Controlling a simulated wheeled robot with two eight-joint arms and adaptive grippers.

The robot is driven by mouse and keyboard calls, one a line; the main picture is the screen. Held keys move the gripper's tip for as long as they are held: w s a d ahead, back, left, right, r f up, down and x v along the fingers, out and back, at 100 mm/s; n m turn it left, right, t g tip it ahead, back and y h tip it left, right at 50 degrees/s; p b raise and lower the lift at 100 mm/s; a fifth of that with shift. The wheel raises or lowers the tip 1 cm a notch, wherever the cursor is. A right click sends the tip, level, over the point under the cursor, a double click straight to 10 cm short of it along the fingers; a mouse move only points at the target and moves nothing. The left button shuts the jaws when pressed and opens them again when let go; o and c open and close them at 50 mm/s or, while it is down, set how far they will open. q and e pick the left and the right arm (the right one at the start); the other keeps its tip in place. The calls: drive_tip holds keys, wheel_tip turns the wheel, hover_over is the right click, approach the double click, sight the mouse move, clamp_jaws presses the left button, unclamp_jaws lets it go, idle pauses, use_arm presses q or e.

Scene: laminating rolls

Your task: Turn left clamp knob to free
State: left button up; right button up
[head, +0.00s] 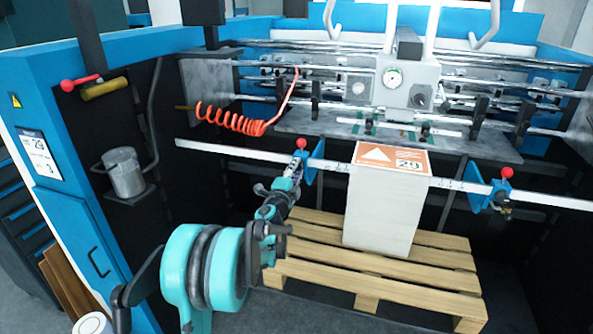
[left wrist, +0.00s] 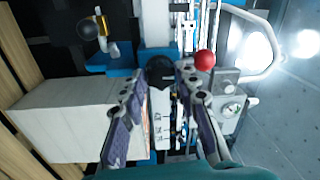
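The left blue clamp (head: 314,165) sits on the white ruled bar, with a red ball (head: 301,143) on top. The red ball also shows in the left wrist view (left wrist: 205,60), right of the fingers. My left gripper (head: 297,165) is at this clamp, partly covering it. In the left wrist view its two fingers (left wrist: 160,82) stand apart, with a dark round part (left wrist: 160,69), apparently the clamp knob, just beyond and between the tips. I cannot tell whether they touch it. My right gripper is not in view.
A tall white stack (head: 385,212) with an orange-marked top sheet stands on a wooden pallet (head: 370,275), right of my gripper. The right clamp with its red ball (head: 506,171) is farther along the bar. A coiled orange hose (head: 235,122) hangs above. A metal mug (head: 124,172) is at left.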

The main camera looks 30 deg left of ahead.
use_arm(q)
drive_tip(key=shift+o, duration=0.7)
drive_tip(key=v, duration=1.2)
drive_tip(key=shift+f, duration=0.1)
